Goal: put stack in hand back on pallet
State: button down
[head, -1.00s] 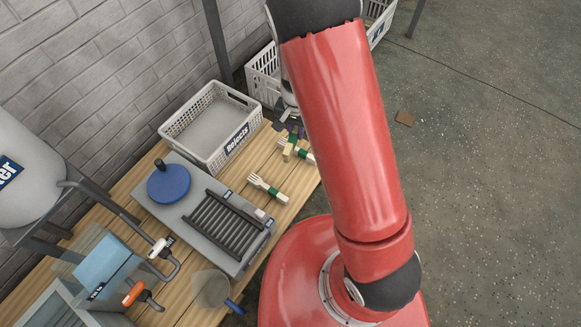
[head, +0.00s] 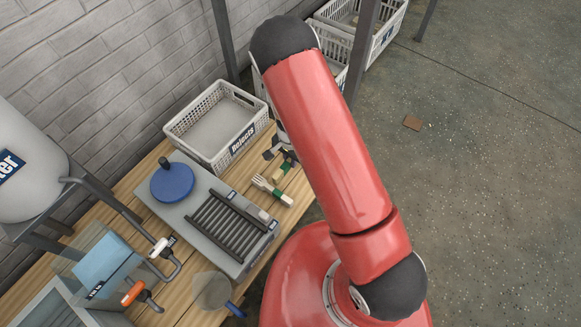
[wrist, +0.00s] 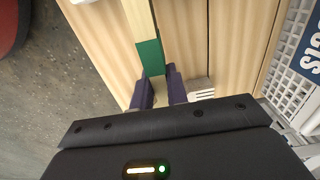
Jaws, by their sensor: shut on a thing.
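My gripper (wrist: 160,80) has its two dark fingers shut on a pale wooden stack (wrist: 141,20) with a green band (wrist: 150,56). The fingers sit at the banded end, low over the table. I cannot tell whether the stack touches the table. In the head view my gripper (head: 282,154) is partly hidden behind my red arm, with the held stack (head: 280,173) just below it. Another green-banded stack of forks (head: 271,190) lies on the table beside the press. White fork tines (wrist: 201,90) show right of the fingers. I cannot identify a pallet for certain; a dark slatted rack (head: 228,226) lies on the grey base.
A white Rejects crate (head: 247,136) stands behind the gripper; its side shows at right in the wrist view (wrist: 296,55). A grey base (head: 190,207) with a blue disc (head: 172,183) is at left. More crates stand beyond the table by a dark post (head: 362,50).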

aim_at(291, 172)
jog(key=shift+f+b, duration=0.4)
jog(key=shift+f, duration=1.85)
jog(key=shift+f, duration=0.2)
jog(key=c, duration=1.4)
grip_release()
notch_tip(291, 172, up, 13)
jog(key=shift+f+p, duration=0.2)
jog(key=shift+p, duration=0.9)
